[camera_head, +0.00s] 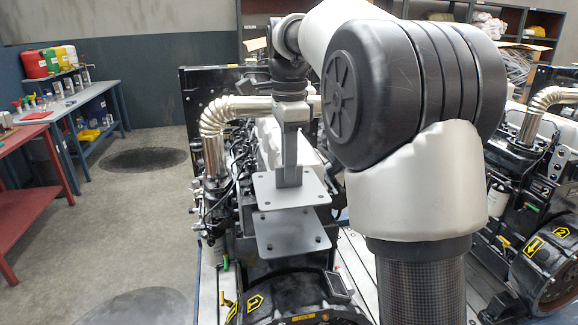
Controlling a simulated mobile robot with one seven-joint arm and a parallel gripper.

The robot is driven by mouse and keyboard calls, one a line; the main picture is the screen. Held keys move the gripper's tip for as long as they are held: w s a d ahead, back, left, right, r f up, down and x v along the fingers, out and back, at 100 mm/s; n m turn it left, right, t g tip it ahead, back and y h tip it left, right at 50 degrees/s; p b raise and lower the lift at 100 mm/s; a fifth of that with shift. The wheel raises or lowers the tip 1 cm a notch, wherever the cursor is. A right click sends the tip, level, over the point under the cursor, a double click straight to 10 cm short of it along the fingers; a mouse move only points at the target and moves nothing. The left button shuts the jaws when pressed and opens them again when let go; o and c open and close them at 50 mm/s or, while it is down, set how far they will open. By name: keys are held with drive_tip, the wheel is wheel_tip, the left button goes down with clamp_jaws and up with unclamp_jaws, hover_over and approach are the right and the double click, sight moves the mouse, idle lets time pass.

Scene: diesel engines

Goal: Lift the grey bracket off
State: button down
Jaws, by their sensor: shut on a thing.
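The grey bracket (289,188) is a flat plate with holes near its corners and an upright grey post in its middle. My gripper (291,120) points down and is shut on the top of this post. The fingertips are small here and their exact contact is hard to see. The bracket's plate looks roughly level. A second grey plate (291,236) with corner holes shows just below it, over the front of the diesel engine (272,145). A gap shows between the two plates. My arm hides the engine's right side.
A curved silver exhaust pipe (213,140) stands close to the left of the bracket. Another engine (535,190) is at the right. A blue bench (98,90) and a red table (25,205) stand at the left, with open floor (130,220) between them and the engine.

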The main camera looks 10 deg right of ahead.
drive_tip(key=shift+r+p, duration=2.45)
drive_tip(key=shift+r, duration=0.1)
drive_tip(key=shift+s+f, duration=0.1)
